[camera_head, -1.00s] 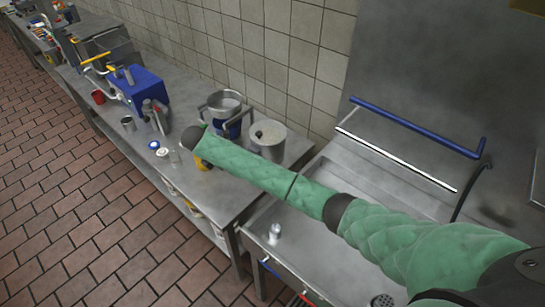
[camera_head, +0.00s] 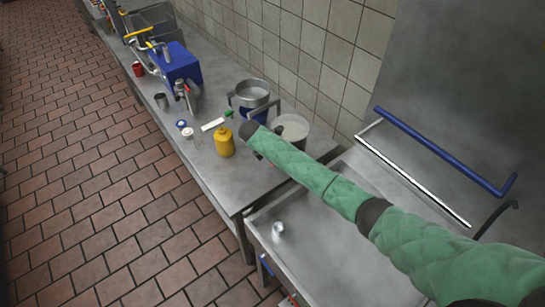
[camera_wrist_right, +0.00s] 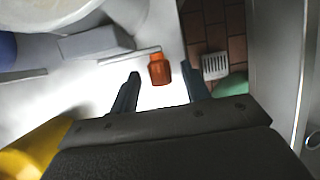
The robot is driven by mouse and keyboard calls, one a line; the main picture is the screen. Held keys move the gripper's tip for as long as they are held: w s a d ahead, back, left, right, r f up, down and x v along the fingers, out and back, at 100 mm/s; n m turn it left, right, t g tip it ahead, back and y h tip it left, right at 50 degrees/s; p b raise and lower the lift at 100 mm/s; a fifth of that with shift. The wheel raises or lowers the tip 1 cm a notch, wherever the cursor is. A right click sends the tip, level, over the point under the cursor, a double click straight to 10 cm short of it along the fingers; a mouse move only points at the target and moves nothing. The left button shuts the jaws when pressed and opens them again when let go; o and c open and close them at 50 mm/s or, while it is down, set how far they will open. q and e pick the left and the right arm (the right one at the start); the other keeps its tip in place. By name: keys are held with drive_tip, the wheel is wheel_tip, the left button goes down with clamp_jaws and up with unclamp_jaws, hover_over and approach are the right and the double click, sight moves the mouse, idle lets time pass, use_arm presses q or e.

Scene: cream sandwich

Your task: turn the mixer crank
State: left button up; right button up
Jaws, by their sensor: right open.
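A metal bowl (camera_head: 252,93) with a blue lower part and grey side arms stands on the counter. A blue machine (camera_head: 178,68) with a yellow bar on top stands farther back. I cannot tell which part is the mixer crank. My right arm reaches in from the right in the head view, its dark end beside the bowl; its fingers are not clear there. In the right wrist view my right gripper (camera_wrist_right: 158,73) is open and empty, with a small orange bottle (camera_wrist_right: 159,69) beyond its fingers. My left gripper is not in view.
A yellow bottle (camera_head: 224,141), a white block (camera_head: 213,124) and small jars (camera_head: 187,131) stand near the counter edge. A pale-filled pot (camera_head: 292,129) is behind my right arm. A blue rail (camera_head: 440,152) is at the right. The tiled floor at left is clear.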

drive_tip(key=shift+f, duration=0.3)
drive_tip(key=shift+d, duration=0.1)
clamp_jaws()
drive_tip(key=shift+f, duration=0.1)
